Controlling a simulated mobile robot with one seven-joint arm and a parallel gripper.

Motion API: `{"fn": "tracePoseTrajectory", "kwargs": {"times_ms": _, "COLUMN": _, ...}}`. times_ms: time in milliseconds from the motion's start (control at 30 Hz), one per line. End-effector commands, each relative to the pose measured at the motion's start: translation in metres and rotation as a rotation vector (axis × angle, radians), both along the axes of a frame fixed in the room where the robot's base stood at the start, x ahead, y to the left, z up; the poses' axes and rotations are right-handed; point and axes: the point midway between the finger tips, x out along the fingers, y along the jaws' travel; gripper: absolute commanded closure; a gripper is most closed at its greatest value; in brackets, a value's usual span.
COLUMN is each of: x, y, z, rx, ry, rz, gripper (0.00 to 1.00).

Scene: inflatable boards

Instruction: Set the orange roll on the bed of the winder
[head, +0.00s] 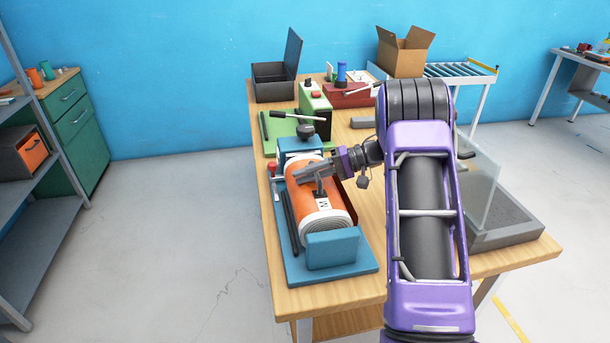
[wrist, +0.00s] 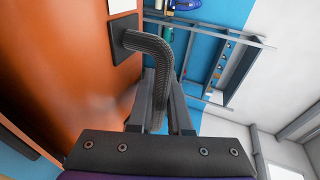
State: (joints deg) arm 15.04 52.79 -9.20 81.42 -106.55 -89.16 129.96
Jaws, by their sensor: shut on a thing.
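The orange roll (head: 303,200) lies lengthwise over the blue bed of the winder (head: 335,251), between its near and far end blocks. A pale coiled end faces the near block, and a white label marked M is on its side. My gripper (head: 316,178) is above the roll, its fingers at the roll's dark handle. In the wrist view, the fingers (wrist: 162,80) are shut on this ribbed, curved handle (wrist: 150,43), which joins the orange surface (wrist: 60,70). The roll hides most of the bed, so I cannot tell whether it touches it.
A green machine (head: 315,100) stands behind the winder, with a dark open box (head: 272,82) at the back left. A grey tray with a clear panel (head: 510,215) is at the right. The wooden table's (head: 335,298) near edge is clear.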

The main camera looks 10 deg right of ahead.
Motion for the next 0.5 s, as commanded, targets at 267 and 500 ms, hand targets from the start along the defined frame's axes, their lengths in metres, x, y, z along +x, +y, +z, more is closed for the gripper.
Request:
{"fn": "tracePoseTrajectory", "kwargs": {"times_ms": 267, "x": -0.0001, "y": -0.0002, "z": -0.0016, "rx": -0.001, "ry": 0.001, "rz": 0.0, "gripper": 0.53}}
{"fn": "tracePoseTrajectory", "kwargs": {"times_ms": 500, "x": -0.0004, "y": -0.0007, "z": -0.003, "rx": -0.003, "ry": 0.003, "rz": -0.001, "gripper": 0.53}}
